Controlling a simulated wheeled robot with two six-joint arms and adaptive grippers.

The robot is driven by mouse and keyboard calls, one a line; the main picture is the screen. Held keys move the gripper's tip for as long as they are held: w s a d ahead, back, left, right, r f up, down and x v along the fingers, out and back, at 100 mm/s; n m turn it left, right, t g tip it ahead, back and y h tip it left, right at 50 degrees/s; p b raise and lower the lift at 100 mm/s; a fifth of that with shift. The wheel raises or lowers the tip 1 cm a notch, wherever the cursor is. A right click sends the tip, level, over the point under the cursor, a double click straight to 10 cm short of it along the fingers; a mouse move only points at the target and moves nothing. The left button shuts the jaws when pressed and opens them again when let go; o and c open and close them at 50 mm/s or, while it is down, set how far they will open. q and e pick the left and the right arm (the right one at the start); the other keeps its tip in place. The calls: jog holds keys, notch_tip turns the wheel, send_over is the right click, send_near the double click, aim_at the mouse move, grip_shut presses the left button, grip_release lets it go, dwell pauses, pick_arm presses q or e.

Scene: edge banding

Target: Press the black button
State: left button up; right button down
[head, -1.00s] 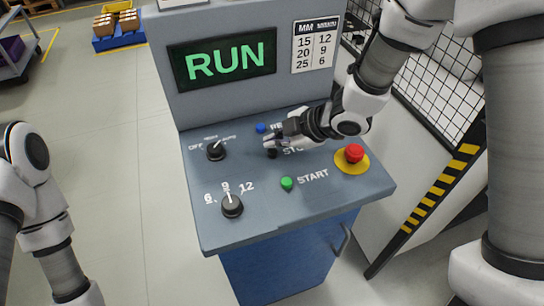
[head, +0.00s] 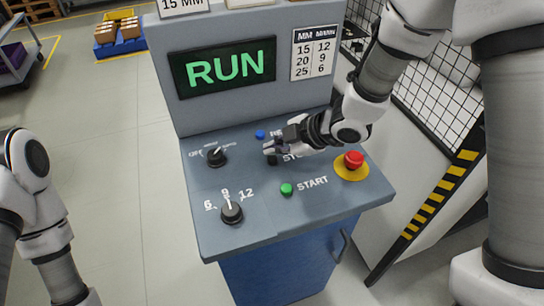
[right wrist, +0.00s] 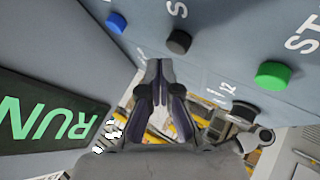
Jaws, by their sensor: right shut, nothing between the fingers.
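The black button (head: 272,159) sits on the sloped grey panel beside the partly covered STOP label, between the blue and green buttons. In the right wrist view the black button (right wrist: 179,41) shows whole, just beyond and to the right of the fingertips. My right gripper (head: 268,149) is shut and empty, over the black button and partly hiding it in the head view. In the right wrist view its fingertips (right wrist: 159,65) are together and a gap to the button appears. My left gripper is out of view; only my left arm shows.
Nearby are a blue button (head: 260,134), a green START button (head: 287,189) and a red emergency button (head: 354,159). Two black knobs, an upper one (head: 216,157) and a lower one (head: 232,212), stand on the left. The upright screen (head: 225,68) reads RUN.

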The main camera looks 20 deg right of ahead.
aim_at(274, 159)
dwell(0.3)
jog(key=shift+f+b, duration=0.3)
jog(key=shift+f, duration=0.15)
jog(key=shift+f+b, duration=0.35)
jog(key=shift+f, duration=0.1)
dwell(0.5)
jog(key=shift+r, duration=0.1)
jog(key=shift+r+p, duration=0.85)
jog(key=shift+p, duration=0.05)
notch_tip(274, 159, up, 5)
jog(key=p, duration=0.5)
dwell(0.5)
